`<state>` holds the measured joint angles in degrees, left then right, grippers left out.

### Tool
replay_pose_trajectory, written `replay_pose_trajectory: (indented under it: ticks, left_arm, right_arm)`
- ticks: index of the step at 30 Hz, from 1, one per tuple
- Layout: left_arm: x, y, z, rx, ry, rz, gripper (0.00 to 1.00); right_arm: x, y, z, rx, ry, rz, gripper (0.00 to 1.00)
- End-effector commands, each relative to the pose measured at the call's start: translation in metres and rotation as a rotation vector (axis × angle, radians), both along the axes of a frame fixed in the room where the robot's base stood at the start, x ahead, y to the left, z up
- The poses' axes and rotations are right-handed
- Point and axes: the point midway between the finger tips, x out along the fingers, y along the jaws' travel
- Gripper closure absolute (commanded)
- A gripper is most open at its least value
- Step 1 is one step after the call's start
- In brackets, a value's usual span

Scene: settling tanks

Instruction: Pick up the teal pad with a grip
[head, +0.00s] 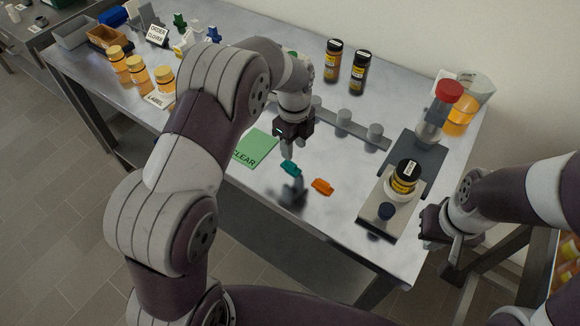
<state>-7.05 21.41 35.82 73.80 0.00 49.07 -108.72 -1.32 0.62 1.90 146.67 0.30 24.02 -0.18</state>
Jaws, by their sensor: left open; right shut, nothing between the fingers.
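The teal pad with a grip (290,169) lies on the metal table near its front edge, between a green card and an orange pad (323,187). My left gripper (287,152) points down just above the teal pad, with its fingers open. I cannot tell whether the fingertips touch the pad. My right gripper (432,236) is shut and empty, off the table's right front edge, well away from the pad.
The green card (254,148) marked CLEAR lies left of the pad. A dark-lidded jar (404,177) stands on a device at right, near a red-capped container (439,110). Two dark bottles (333,61) stand behind. Amber bottles (138,75) stand at left.

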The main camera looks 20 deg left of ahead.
Motion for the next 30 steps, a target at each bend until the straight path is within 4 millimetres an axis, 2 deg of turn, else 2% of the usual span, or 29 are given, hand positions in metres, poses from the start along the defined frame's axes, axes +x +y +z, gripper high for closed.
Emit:
replay_pose_trajectory:
  ticks: [9,17,18,21,30]
  left_arm:
    - [-0.006,0.005,-0.049,0.000,0.000,0.002,0.57]
    - [-0.006,0.005,-0.055,-0.001,-0.002,0.002,0.57]
    - [-0.006,0.005,-0.055,-0.001,-0.002,0.002,0.70]
    - [-0.006,0.005,-0.055,-0.001,-0.002,0.002,1.00]
    - [-0.006,0.005,-0.054,0.000,-0.002,0.002,1.00]
  right_arm:
    - [0.000,0.000,0.010,0.000,0.000,0.000,1.00]
    - [0.000,0.000,0.010,0.000,0.000,0.000,1.00]
    - [0.000,0.000,0.010,0.000,0.000,0.000,1.00]
    - [0.000,0.000,0.010,0.000,0.000,0.000,1.00]
    - [0.000,0.000,0.010,0.000,0.000,0.000,1.00]
